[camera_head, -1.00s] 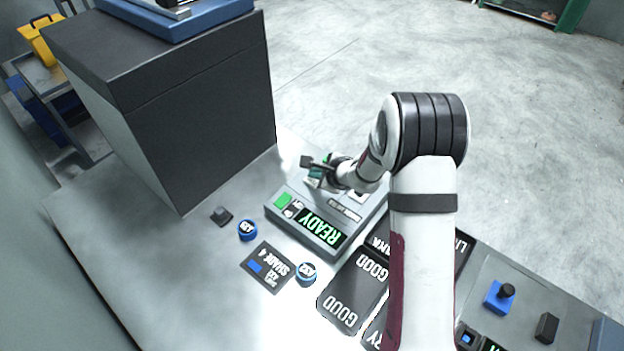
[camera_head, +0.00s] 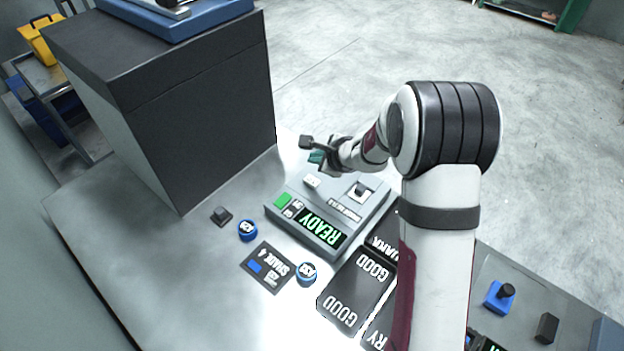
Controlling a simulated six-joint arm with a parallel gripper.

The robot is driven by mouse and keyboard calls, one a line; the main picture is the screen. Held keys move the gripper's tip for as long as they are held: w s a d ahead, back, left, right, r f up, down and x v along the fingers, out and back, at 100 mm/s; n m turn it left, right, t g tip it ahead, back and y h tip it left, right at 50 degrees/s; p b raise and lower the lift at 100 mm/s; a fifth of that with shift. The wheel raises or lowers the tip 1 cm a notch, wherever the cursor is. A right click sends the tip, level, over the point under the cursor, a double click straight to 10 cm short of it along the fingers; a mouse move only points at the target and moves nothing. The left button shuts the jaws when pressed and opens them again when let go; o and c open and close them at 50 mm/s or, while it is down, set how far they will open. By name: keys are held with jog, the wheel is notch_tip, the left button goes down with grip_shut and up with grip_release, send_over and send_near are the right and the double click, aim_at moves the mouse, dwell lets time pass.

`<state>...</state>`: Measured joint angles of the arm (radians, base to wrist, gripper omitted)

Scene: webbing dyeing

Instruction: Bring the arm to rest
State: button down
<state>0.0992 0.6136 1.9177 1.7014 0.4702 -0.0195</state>
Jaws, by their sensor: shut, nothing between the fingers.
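My gripper (camera_head: 313,155) is shut and empty. It is in the air above the far left part of the grey console, apart from it as far as I can tell. My white arm with black joint bands rises from the lower right and bends left at the elbow. The console (camera_head: 345,207) has a green-lit screen (camera_head: 319,229) reading READY, a green button (camera_head: 283,200), a white part and a dark knob (camera_head: 360,189) on top. My arm hides part of the table and the dark plates.
Dark plates marked GOOD (camera_head: 357,290) lie in front of the console. A SHADE 4 card (camera_head: 267,267), two blue round pieces (camera_head: 247,230) and a small dark block (camera_head: 221,216) lie left. A tall black cabinet (camera_head: 200,110) stands back left. A blue block with a black knob (camera_head: 499,296) sits right.

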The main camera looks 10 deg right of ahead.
dwell(0.6)
jog(key=s+a+r+n+g+y, duration=0.2)
jog(key=s+a+r+n, duration=0.2)
jog(key=s+r, duration=0.25)
jog(key=s+a+r+n+g+y, duration=0.1)
jog(key=s+a+r+n, duration=0.35)
jog(key=s, duration=0.25)
jog(key=s+d+n+g+h, duration=0.2)
jog(key=s+d+n, duration=0.1)
jog(key=s, duration=1)
jog(key=s+d+f+n+g+h, duration=0.1)
jog(key=s+d+n+g+h, duration=0.2)
jog(key=s, duration=1)
jog(key=shift+d+n, duration=0.75)
jog(key=shift+d, duration=0.5)
